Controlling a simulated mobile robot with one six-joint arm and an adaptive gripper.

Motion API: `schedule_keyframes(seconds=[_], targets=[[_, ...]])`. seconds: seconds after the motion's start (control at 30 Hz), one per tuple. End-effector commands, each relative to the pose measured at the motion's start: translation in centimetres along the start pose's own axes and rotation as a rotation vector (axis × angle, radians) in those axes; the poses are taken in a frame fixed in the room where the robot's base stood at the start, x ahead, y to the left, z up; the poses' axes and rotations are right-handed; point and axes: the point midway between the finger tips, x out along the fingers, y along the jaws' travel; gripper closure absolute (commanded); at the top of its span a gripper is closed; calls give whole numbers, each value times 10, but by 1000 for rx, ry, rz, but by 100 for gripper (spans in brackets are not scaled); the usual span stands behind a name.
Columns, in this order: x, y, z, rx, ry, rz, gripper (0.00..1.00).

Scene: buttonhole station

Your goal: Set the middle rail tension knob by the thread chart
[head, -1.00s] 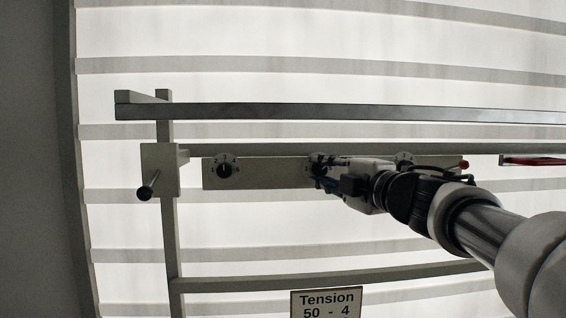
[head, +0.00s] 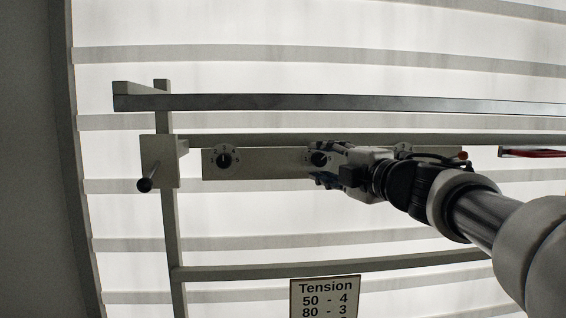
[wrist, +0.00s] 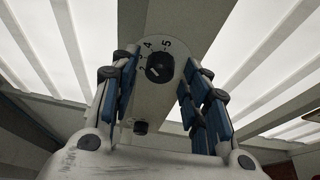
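The middle tension knob (head: 319,159) is a black dial on the pale rail plate (head: 265,163) in the head view. In the wrist view the dark knob (wrist: 159,68) shows between the fingertips, with numerals including 4 and 5 around it; a light mark crosses it, its exact reading unclear. My gripper (head: 327,164) is just right of the middle knob in the head view. In the wrist view its blue-padded fingers (wrist: 160,62) are spread, with visible space either side of the knob. The thread chart (head: 325,298) reads Tension, 50 - 4, 80 - 3; its lower rows are cut off.
A left knob (head: 224,158) and a right knob (head: 403,150) sit on the same rail. A dark-handled lever (head: 146,184) sticks out at the left post. A red-tipped part (head: 463,155) and a red item (head: 532,153) lie to the right.

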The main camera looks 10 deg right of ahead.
Motion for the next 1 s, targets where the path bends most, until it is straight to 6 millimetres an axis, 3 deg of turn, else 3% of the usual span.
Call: schedule_keyframes(seconds=[0.37,0.7,1.0], targets=[[-5,1,0,-1,-2,2,54],[-58,1,1,0,-4,2,54],[-76,0,0,1,0,0,54]])
